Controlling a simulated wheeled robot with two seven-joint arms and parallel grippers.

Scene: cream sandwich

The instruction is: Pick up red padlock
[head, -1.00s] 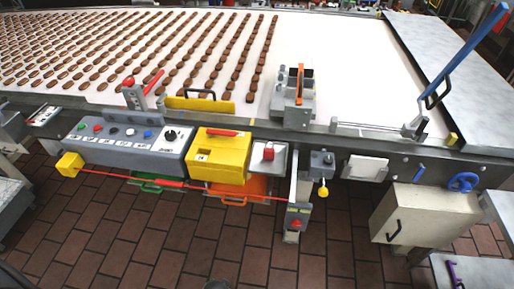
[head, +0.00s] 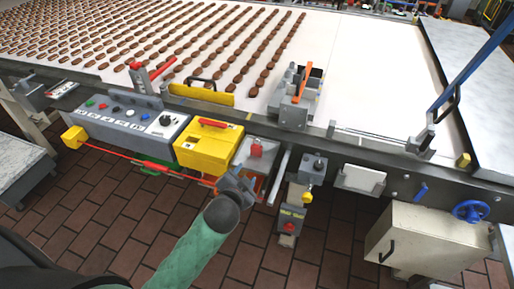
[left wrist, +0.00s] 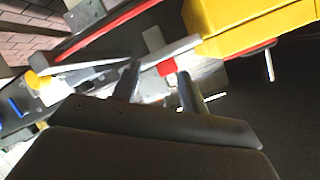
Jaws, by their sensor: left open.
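The red padlock (head: 257,150) sits on a small grey tray (head: 243,152) at the front of the machine, right of the yellow box. In the left wrist view, a small red patch that looks like the padlock (left wrist: 167,67) shows between and beyond my fingers. My left gripper (head: 240,176) is open, below and slightly left of the padlock in the head view, and it hides the tray's lower part. Its two fingers also show in the left wrist view (left wrist: 158,75), with nothing seen gripped. My right gripper is not in view.
A yellow box (head: 208,147) with a red handle stands left of the tray. A grey control panel (head: 125,128) with buttons is further left. A red cable (head: 115,152) runs below. A grey switch box (head: 312,167) is to the right.

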